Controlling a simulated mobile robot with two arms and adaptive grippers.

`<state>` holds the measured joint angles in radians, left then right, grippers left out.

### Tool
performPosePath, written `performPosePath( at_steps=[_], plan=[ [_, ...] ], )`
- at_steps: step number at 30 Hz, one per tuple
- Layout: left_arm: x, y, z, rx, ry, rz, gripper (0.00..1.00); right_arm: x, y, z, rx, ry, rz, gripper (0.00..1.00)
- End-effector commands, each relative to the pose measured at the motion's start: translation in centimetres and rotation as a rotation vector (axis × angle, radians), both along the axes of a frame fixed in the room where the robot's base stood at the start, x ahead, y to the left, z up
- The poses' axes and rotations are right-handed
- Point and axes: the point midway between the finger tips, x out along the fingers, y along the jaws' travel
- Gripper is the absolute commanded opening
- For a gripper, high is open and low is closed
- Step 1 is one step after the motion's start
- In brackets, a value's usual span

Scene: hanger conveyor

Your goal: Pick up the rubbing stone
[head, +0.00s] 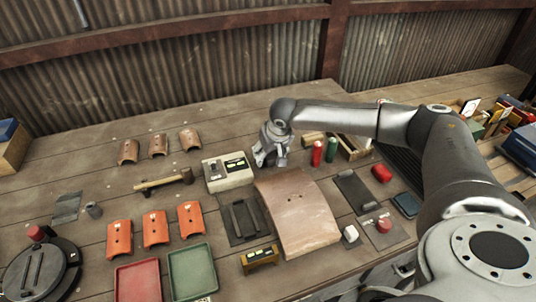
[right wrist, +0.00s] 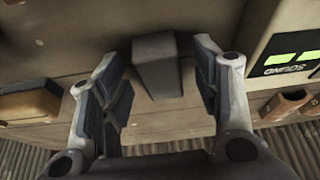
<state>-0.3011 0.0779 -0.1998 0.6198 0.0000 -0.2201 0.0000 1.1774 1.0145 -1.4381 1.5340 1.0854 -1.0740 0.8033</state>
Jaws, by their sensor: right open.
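A dark grey tapered block (right wrist: 156,66), which looks like the rubbing stone, lies on the bench in the right wrist view. My right gripper (right wrist: 160,75) is open, with one finger to each side of the block and visible gaps. In the head view my right gripper (head: 270,158) points down at the bench, just behind the large curved tile (head: 297,212). The block cannot be made out there; the gripper seems to hide it. My left gripper is not in view.
Red (head: 317,153) and green (head: 331,151) cylinders stand close right. A hammer (head: 163,181) and small tiles lie further left.

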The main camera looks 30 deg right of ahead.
Motion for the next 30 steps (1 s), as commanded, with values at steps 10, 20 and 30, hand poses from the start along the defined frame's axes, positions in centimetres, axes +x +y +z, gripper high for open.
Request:
performPosePath(
  at_steps=[10,20,30],
  plan=[
    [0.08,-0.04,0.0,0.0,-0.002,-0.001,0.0,0.03,-0.01,-0.04,0.0,-0.001,0.0,0.39],
    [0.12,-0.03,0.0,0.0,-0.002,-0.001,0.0,0.06,-0.01,0.04,0.001,-0.002,0.0,0.04],
    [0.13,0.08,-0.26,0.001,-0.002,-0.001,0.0,0.13,0.0,0.53,0.001,-0.004,0.0,0.04]
  ],
)
